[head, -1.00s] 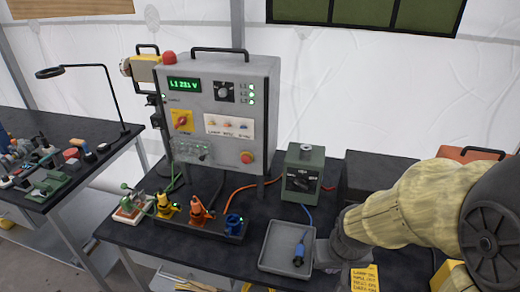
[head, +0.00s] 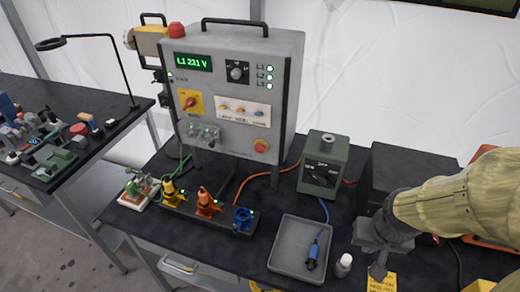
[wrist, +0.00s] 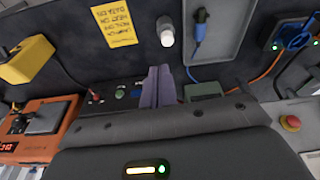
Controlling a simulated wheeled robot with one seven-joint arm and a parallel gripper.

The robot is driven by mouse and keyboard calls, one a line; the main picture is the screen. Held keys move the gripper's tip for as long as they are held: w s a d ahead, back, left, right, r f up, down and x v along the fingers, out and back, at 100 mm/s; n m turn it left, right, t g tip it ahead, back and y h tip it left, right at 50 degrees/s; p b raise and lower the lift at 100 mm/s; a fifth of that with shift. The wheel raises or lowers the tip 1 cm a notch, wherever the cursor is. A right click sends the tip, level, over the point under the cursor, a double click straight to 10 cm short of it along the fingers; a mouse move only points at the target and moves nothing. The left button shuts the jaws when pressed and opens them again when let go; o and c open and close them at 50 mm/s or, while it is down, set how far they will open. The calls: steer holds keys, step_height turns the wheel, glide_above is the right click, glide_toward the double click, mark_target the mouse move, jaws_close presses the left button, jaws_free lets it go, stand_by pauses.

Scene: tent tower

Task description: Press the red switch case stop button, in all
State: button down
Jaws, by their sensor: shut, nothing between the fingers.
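The grey switch case (head: 235,120) stands upright on the dark table in the head view. Its red stop button (head: 261,146) sits on a yellow base at the lower right of the front panel. The red button also shows at the right edge in the wrist view (wrist: 291,122). My gripper (head: 377,272) is at the lower right in the head view, to the right of the case and well apart from the button. Its fingers (wrist: 158,72) are together and empty in the wrist view. The button is uncovered in both views.
A grey tray (head: 284,268) with a blue connector (head: 313,255) lies between gripper and case. A white bottle (head: 343,265), a yellow note (head: 382,283) and a green box (head: 323,165) are nearby. Several coloured plugs (head: 208,205) stand before the case.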

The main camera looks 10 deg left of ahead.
mark_target(260, 148)
steer(key=w+a+n+t+y+p, duration=0.2)
steer(key=w+a+t+p, duration=0.2)
steer(key=w+a+p, duration=0.7)
steer(key=w+a+n+t+y+p, duration=0.2)
steer(key=w+a+t+y+p, duration=0.1)
steer(key=a, duration=1.9)
steer(key=shift+a+f+t+y, duration=0.15)
steer(key=shift+f+t+y, duration=0.2)
steer(key=shift+y, duration=0.55)
steer(key=shift+w+p, duration=0.1)
steer(key=shift+p, duration=0.2)
steer(key=w, duration=0.8)
steer(key=shift+w+d, duration=0.3)
steer(key=shift+d, duration=0.1)
